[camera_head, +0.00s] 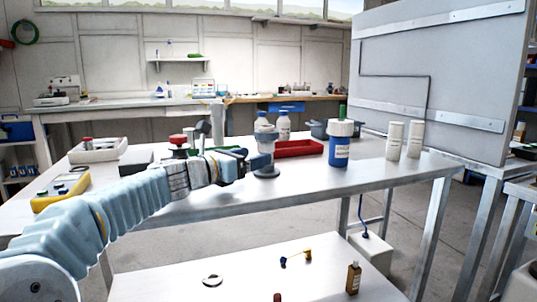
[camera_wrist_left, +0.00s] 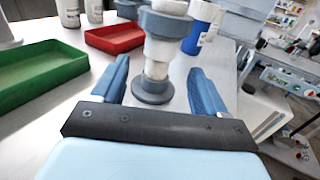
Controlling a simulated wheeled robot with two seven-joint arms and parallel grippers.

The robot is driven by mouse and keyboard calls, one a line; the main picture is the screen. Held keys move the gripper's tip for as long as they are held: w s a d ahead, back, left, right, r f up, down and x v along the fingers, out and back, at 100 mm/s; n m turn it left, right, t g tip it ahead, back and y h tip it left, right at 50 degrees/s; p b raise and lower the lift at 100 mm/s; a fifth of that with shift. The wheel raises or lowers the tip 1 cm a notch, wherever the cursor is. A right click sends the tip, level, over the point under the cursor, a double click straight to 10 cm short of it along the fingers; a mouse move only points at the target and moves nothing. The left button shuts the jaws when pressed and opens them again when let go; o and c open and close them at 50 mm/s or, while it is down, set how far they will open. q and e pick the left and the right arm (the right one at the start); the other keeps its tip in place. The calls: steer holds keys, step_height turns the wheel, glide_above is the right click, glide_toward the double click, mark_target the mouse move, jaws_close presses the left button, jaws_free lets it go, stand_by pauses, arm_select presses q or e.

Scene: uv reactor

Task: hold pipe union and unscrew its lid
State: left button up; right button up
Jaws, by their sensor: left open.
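The pipe union (camera_head: 266,146) is a grey and white upright fitting on a round dark grey base, standing on the metal table. My left gripper (camera_head: 248,163) comes in from the left, low beside the union. In the left wrist view my left gripper (camera_wrist_left: 160,68) is open, with a blue finger on each side of the union's lower part and visible gaps to it. My right gripper is in neither view.
A red tray (camera_head: 298,148) lies behind the union, and a blue and white bottle (camera_head: 340,146) stands to its right. A green tray (camera_wrist_left: 40,72) shows at the left wrist view's left. The front right table top is clear.

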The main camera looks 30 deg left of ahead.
arm_select(q)
steer(key=x, duration=0.2)
steer(key=shift+w, duration=0.3)
steer(key=x, duration=0.2)
steer(key=p+x, duration=0.1)
steer(key=x, duration=0.2)
steer(key=shift+w+r, duration=0.3)
steer(key=c, duration=1.3)
step_height(320, 180, up, 17)
steer(key=p, duration=1.1)
step_height(320, 180, up, 11)
glide_above(272, 148)
steer(key=w+a, duration=0.2)
steer(key=w, duration=0.1)
steer(key=shift+s+d+b, duration=0.1)
steer(key=shift+d+b, duration=0.15)
steer(key=shift+b, duration=0.2)
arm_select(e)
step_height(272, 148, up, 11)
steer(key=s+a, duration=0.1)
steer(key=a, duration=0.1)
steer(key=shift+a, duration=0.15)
